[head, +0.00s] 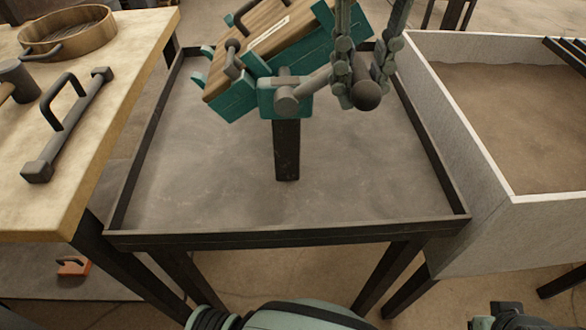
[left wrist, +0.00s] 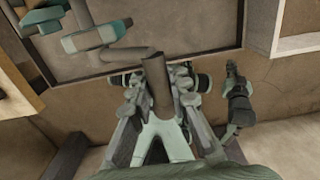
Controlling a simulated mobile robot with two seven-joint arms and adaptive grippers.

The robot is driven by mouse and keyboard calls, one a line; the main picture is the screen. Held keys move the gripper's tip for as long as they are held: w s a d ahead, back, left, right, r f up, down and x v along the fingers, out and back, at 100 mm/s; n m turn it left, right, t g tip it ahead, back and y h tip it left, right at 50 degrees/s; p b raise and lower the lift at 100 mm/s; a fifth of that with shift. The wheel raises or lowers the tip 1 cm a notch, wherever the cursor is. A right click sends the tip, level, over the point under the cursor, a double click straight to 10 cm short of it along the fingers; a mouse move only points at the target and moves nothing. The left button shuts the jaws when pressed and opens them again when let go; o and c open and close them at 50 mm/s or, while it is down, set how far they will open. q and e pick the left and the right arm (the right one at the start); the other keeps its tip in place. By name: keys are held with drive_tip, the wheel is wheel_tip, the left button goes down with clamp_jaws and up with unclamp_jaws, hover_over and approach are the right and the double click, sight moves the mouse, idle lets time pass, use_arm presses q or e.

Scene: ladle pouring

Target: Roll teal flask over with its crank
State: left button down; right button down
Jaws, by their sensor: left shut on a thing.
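The teal flask (head: 235,101) sits tilted on a dark post (head: 287,150), its left end lower than its right. Wooden boards (head: 262,42) cover its upper face. Its grey crank (head: 312,84) sticks out from the near hub toward the right and ends in a dark handle (head: 367,95). My left gripper (head: 362,72) is shut on the crank handle, which also shows between its fingers in the left wrist view (left wrist: 158,85). My right gripper (head: 505,318) shows only partly at the bottom right corner; its fingers are unclear. The flask's top edge is cut off in the head view.
A shallow dark-rimmed tray table (head: 200,190) stands under the flask, its near part clear. A wooden bench (head: 110,120) on the left holds a dark bar handle (head: 62,130) and a round sieve (head: 70,30). A grey sand bin (head: 490,150) stands close on the right.

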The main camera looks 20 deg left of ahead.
use_arm(q)
drive_tip(key=shift+s+a+r, duration=1.1)
drive_tip(key=shift+a+r, duration=1.05)
drive_tip(key=shift+a, duration=1.35)
drive_tip(key=s+a+f+b, duration=0.2)
drive_tip(key=a+f+b, duration=0.2)
drive_tip(key=a, duration=0.3)
drive_tip(key=shift+s+b, duration=0.15)
drive_tip(key=shift+b, duration=0.3)
drive_tip(key=shift+s+a+f+b, duration=0.15)
drive_tip(key=shift+a+f+b, duration=0.2)
drive_tip(key=shift+f+b, duration=0.25)
drive_tip(key=shift+s+a+f+b, duration=0.1)
drive_tip(key=shift+a+f+b, duration=0.2)
drive_tip(key=shift+f+b, duration=0.3)
drive_tip(key=f+b, duration=0.3)
drive_tip(key=shift+s+a+f, duration=0.15)
drive_tip(key=shift+a+f, duration=0.15)
drive_tip(key=c, duration=1.1)
unclamp_jaws()
